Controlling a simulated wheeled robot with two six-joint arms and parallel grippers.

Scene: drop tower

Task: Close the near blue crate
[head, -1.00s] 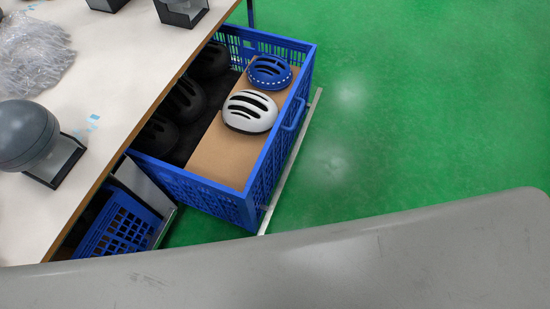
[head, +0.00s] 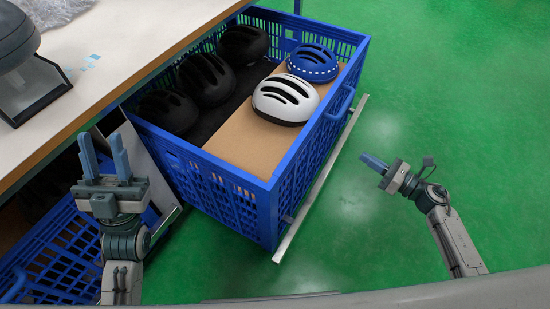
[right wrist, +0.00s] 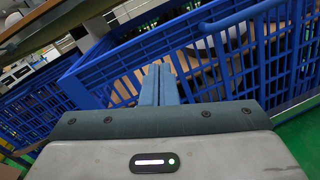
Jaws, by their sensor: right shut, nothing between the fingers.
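A blue lattice crate (head: 228,206) stands pulled out from under the table, open at the top. It holds a white helmet, a blue helmet and several black helmets. Its handle (head: 341,104) is on the right-hand side. A second blue crate (head: 52,250) sits lower left, mostly under the table. My left gripper (head: 104,158) is open and empty, above the second crate and left of the pulled-out one. My right gripper (head: 368,161) is shut and empty, right of the pulled-out crate, apart from it and pointing at its handle side. In the right wrist view its closed fingers (right wrist: 158,85) face the crate's lattice wall (right wrist: 215,65).
The white table (head: 110,45) with a wooden edge runs along the left, bearing a grey helmet on a stand (head: 30,85) and clear wrapping. A metal rail (head: 320,185) lies along the crate's right side. Green floor (head: 470,110) is clear to the right.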

